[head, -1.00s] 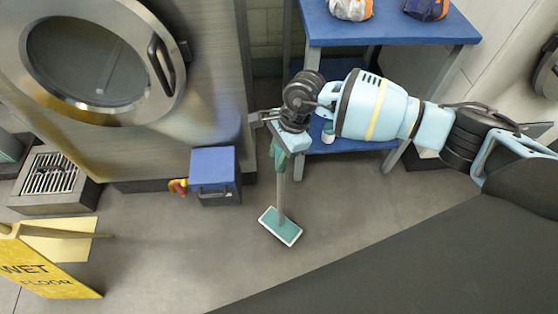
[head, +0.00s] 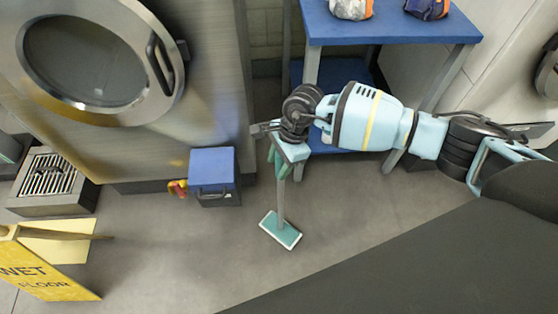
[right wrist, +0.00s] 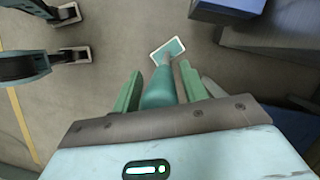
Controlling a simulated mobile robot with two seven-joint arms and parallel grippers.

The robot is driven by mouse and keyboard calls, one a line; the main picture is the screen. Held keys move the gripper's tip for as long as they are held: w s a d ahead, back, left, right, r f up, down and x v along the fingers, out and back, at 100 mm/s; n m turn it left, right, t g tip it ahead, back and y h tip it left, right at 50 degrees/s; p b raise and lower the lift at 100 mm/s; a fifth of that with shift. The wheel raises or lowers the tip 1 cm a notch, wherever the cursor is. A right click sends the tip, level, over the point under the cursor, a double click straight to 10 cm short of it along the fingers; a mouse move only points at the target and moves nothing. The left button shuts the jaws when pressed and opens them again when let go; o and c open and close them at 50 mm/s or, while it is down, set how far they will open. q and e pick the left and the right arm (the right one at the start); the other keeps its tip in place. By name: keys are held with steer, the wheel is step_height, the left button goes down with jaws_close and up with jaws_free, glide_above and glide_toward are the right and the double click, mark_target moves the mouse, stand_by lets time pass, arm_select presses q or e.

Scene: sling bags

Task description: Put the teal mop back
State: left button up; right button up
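The teal mop (head: 281,230) stands nearly upright, with its flat white-edged head low over or on the grey floor; I cannot tell if it touches. Its grey pole runs up to my right gripper (head: 278,157), just right of the blue box. In the right wrist view the mop's teal grip (right wrist: 160,90) fills the gap between the green fingers of my right gripper (right wrist: 160,88), which is shut on it. The mop head (right wrist: 168,51) shows beyond the fingertips. The upper end of the mop is hidden by the hand. My left gripper is not in view.
A blue box (head: 213,168) stands by the large steel washer (head: 200,80). A blue shelf table (head: 400,25) with sling bags on top (head: 350,8) is behind my right arm. A yellow wet-floor sign (head: 45,270) and a floor grate (head: 48,178) are at left. The middle floor is clear.

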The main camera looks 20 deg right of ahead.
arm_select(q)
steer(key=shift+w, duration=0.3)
arm_select(e)
steer(key=shift+o, duration=0.2)
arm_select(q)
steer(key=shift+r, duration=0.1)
arm_select(e)
steer(key=shift+r, duration=0.1)
steer(key=shift+r, duration=0.25)
arm_select(q)
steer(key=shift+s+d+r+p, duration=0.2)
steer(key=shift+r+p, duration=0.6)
steer(key=shift+p, duration=0.15)
arm_select(e)
steer(key=v, duration=1.1)
steer(key=shift+d+r, duration=0.2)
steer(key=shift+r, duration=0.1)
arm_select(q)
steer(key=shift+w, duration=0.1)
